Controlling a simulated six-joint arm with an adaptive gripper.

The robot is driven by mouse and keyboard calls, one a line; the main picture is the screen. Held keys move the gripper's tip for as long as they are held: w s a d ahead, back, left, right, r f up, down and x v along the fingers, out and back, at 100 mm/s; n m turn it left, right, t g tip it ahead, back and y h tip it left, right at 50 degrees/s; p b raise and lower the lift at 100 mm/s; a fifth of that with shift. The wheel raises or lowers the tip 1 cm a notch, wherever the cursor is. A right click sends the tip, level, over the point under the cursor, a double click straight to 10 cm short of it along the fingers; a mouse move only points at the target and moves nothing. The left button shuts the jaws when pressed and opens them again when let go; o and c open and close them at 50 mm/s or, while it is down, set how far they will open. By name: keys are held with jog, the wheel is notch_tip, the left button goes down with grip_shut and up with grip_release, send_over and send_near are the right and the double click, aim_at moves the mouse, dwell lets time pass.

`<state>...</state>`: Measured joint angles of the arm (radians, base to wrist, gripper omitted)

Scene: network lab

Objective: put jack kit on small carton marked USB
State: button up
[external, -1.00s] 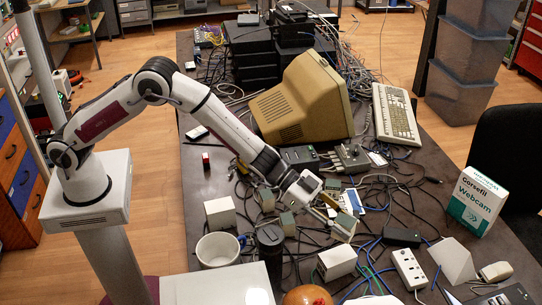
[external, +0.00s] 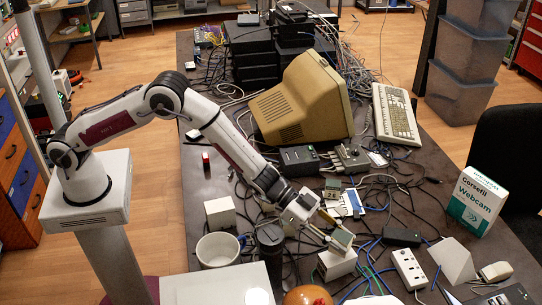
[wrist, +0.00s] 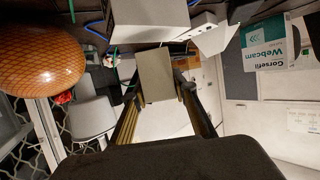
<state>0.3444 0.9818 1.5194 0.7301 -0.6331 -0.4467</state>
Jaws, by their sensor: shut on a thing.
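My gripper (external: 328,234) is shut on a small grey-green box, seemingly the jack kit (external: 342,238). In the wrist view the box's plain face (wrist: 157,75) sits between my two fingers (wrist: 158,95). In the external view the held box shows just above a white carton (external: 337,264), overlapping its upper edge. I cannot tell whether they touch. The white carton also shows in the wrist view (wrist: 165,20), past the held box. No USB marking is legible on it, so I cannot confirm which carton is the marked one.
A white power strip (external: 408,268), a black adapter (external: 401,237) and blue cables lie to the right. A white mug (external: 218,250), a dark cylinder (external: 270,243) and an orange round object (external: 307,296) stand left and in front. A webcam box (external: 477,201) stands at right.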

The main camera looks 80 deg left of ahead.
jog(key=shift+f, duration=0.95)
jog(key=shift+f, duration=0.15)
jog(key=o, duration=1.1)
jog(key=shift+o, duration=0.2)
jog(key=shift+a, duration=0.1)
jog(key=v, duration=1.2)
